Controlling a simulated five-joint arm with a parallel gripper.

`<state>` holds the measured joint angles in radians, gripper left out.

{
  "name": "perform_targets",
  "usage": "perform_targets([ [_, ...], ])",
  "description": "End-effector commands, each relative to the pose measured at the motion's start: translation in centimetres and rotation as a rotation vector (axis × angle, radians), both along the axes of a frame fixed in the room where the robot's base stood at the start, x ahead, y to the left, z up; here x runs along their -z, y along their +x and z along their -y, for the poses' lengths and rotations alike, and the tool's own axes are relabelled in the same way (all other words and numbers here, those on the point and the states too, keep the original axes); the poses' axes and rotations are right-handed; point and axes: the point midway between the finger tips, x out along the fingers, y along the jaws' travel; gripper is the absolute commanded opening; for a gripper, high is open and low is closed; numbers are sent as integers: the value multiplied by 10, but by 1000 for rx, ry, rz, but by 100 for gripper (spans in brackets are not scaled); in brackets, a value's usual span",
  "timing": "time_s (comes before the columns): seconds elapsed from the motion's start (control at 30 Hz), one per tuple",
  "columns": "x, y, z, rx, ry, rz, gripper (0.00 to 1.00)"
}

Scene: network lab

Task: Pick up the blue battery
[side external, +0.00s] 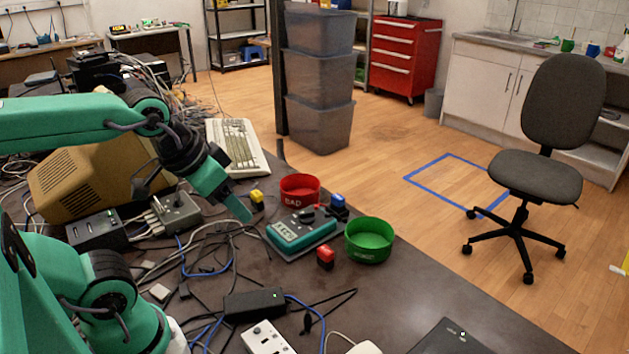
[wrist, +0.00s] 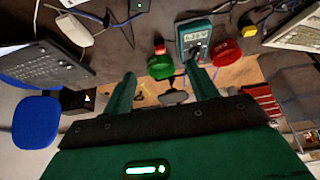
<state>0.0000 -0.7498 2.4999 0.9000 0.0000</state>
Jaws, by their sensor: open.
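The blue battery (side external: 338,203) stands at the far side of the teal tester (side external: 302,232), between the red BAD bowl (side external: 300,189) and the green bowl (side external: 369,241). I cannot make the battery out in the wrist view, where my fingers cover part of that area. My gripper (side external: 244,211) is open and empty, above the table left of the tester, apart from the battery. In the wrist view my gripper's two fingers (wrist: 162,88) are spread, with the tester (wrist: 194,38), green bowl (wrist: 160,67) and red bowl (wrist: 224,53) beyond them.
A yellow battery (side external: 257,200) is close to my fingertips. A red battery (side external: 325,257) stands in front of the tester. The table edge runs just beyond the bowls.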

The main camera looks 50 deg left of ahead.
Motion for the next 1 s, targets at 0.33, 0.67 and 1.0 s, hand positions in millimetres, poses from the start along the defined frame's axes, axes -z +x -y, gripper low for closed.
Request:
perform_targets([
  [0.33, -11, 19, -3, -2, 4, -29, 58],
  [0.67, -30, 76, -12, -4, 15, -105, 58],
  [1.0, -32, 145, -26, -6, 20, -191, 58],
])
